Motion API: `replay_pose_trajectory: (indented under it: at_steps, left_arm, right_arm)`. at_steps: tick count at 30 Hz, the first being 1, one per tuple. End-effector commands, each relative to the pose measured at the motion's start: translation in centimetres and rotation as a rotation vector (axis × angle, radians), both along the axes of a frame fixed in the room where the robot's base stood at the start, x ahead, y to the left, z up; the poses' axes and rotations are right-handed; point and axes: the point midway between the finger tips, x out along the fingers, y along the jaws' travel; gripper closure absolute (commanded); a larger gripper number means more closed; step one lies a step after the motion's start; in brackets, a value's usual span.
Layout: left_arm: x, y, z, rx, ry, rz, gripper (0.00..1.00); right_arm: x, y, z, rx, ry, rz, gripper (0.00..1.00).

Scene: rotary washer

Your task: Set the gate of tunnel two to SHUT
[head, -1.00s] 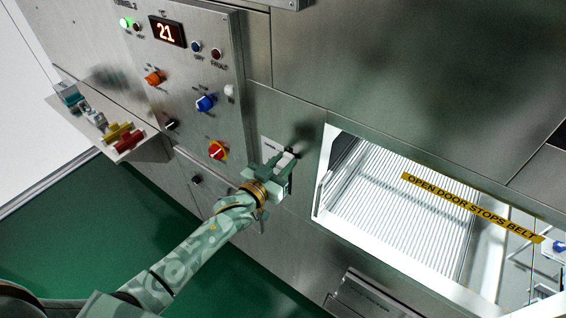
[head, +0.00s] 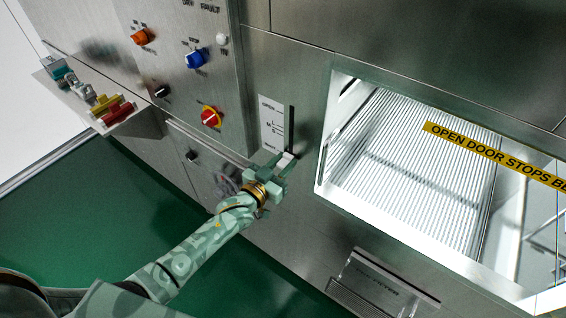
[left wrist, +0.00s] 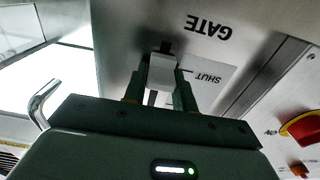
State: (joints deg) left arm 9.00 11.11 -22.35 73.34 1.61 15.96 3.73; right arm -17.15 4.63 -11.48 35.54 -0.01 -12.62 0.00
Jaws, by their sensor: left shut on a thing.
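The gate scale plate (head: 272,122) is on the steel wall, marked OPEN at its top, with a dark slot (head: 291,124) beside it. My left gripper (head: 279,166) is shut on the pale gate handle (head: 287,159) at the lower end of the slot, near the SHUT end of the scale. In the left wrist view the pale handle (left wrist: 161,72) sits between the two fingers, about level with the word SHUT (left wrist: 207,77). The fingers hide part of the handle and the slot's lower end. My right gripper is not in view.
The open lit tunnel window (head: 325,150) lies right of the gate scale, with a yellow tape (head: 480,150) across it. A red and yellow knob (head: 210,117) and a blue knob (head: 195,59) are on the panel to the left. A shelf (head: 130,118) with coloured handles juts out farther left.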

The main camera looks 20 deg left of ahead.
Motion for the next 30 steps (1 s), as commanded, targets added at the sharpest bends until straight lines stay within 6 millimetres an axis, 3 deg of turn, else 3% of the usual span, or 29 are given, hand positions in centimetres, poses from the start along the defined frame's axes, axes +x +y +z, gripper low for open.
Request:
replay_pose_trajectory:
  at_steps: [2, 3, 5, 13, 17, 30]
  left_arm:
    - [-0.3, 0.0, -0.7, 0.008, 0.015, 0.0, 1.0]
    - [-0.3, 0.0, -0.7, 0.008, 0.016, 0.0, 0.64]
    - [-0.3, 0.0, -0.7, 0.007, 0.016, 0.0, 0.51]
    - [-0.2, 0.0, -0.5, 0.005, 0.011, 0.0, 0.51]
    - [-1.1, 0.4, -0.4, 0.005, 0.011, 0.001, 0.51]
    - [-11.5, 4.1, -0.5, 0.005, 0.014, 0.0, 0.51]
  right_arm:
    - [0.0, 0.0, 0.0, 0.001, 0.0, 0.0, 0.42]
    - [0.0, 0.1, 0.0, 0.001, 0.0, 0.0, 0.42]
    - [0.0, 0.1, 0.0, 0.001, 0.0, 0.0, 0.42]
    - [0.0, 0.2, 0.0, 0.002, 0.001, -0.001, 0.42]
    - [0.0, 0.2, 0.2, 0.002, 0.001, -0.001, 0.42]
    - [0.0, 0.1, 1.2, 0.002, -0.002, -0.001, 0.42]
